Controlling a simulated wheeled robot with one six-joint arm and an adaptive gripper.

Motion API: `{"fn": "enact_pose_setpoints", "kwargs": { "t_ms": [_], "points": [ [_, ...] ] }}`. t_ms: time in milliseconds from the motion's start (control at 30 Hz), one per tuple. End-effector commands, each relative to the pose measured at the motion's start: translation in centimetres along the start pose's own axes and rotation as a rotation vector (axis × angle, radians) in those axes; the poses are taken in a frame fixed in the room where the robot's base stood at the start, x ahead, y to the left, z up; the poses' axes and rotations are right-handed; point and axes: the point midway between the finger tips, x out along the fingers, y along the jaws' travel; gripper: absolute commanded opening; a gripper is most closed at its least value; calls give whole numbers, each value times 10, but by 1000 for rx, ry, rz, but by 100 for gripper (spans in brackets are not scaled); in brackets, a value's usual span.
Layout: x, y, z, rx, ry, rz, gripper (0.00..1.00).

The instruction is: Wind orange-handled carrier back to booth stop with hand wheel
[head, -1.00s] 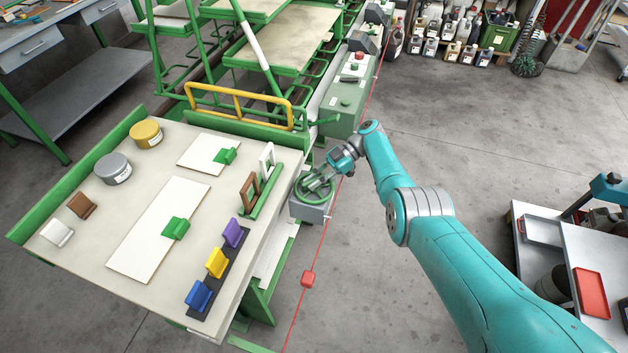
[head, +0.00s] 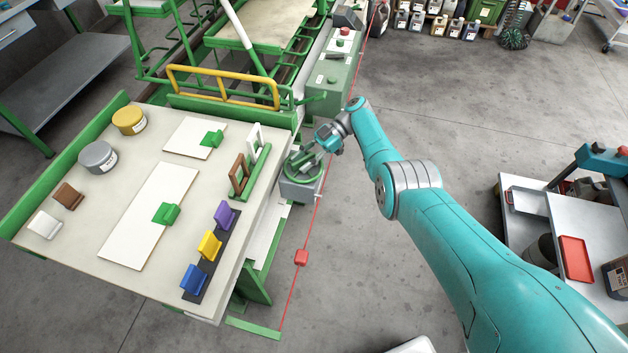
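The green hand wheel (head: 303,166) sits on a grey box at the right edge of the workbench. My gripper (head: 318,147) is at the wheel's upper right side, with its fingers low over the rim. The fingers are small and partly lost against the wheel, so I cannot tell whether they are open or closed on it. A yellow-orange bar handle (head: 222,85) stands along the bench's far edge, on green framework (head: 225,108). It looks like the carrier's handle. The booth stop cannot be made out.
The workbench (head: 70,228) holds tins, white panels and coloured blocks. A green control box (head: 330,88) stands beyond the wheel. A red cord with a red block (head: 301,258) runs along the bench's right side. Bare floor lies right of it; a cart (head: 525,237) stands farther right.

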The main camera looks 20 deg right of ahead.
Motion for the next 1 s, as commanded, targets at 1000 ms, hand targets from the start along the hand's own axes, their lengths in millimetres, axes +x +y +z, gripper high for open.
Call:
{"fn": "enact_pose_setpoints", "kwargs": {
  "t_ms": [1000],
  "points": [
    [0, -1, 0, 154, 1, 377, 38]
  ]
}}
